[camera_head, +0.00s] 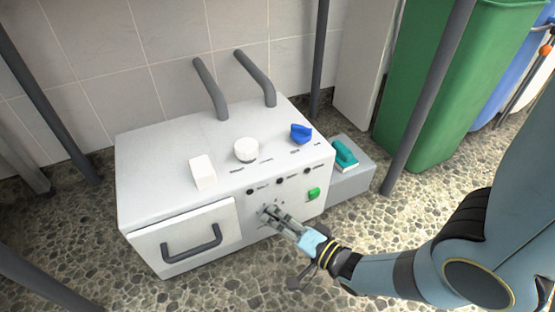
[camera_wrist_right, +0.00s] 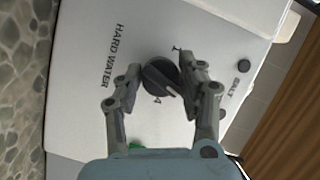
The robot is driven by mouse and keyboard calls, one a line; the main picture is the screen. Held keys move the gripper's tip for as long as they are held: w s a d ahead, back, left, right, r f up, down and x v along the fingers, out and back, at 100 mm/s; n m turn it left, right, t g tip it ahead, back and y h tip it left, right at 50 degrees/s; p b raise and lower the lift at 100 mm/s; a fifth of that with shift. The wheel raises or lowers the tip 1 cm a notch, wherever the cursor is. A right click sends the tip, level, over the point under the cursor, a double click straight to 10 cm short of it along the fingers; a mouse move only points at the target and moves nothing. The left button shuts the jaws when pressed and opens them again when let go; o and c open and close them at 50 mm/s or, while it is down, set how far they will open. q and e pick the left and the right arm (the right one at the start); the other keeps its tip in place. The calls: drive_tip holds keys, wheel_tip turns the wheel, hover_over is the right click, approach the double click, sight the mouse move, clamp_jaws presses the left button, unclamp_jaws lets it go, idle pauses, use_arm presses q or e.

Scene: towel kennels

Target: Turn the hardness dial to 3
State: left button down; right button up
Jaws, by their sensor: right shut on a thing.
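The hardness dial (camera_wrist_right: 158,77) is a dark round knob on a white panel, with the words HARD WATER and the numerals 1 and 4 beside it. A pale pointer mark on it lies near the 4, in the lower right of the knob in the right wrist view. My right gripper (camera_head: 267,212) is shut on the dial at the front of the white machine (camera_head: 137,170); its fingers sit on either side of the knob in the right wrist view (camera_wrist_right: 157,73). In the head view the fingers mostly hide the dial. My left gripper is not in view.
The front also has a drawer with a dark handle (camera_head: 191,247), a green button (camera_head: 314,194) and small black round parts. On top are a white cap (camera_head: 246,149), white block (camera_head: 202,171) and blue knob (camera_head: 301,133).

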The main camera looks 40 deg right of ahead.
drive_tip(key=shift+m, duration=0.4)
drive_tip(key=o, duration=1.1)
drive_tip(key=shift+s, duration=0.1)
drive_tip(key=v, duration=0.7)
drive_tip(key=shift+s+f, duration=0.1)
drive_tip(key=shift+s, duration=0.1)
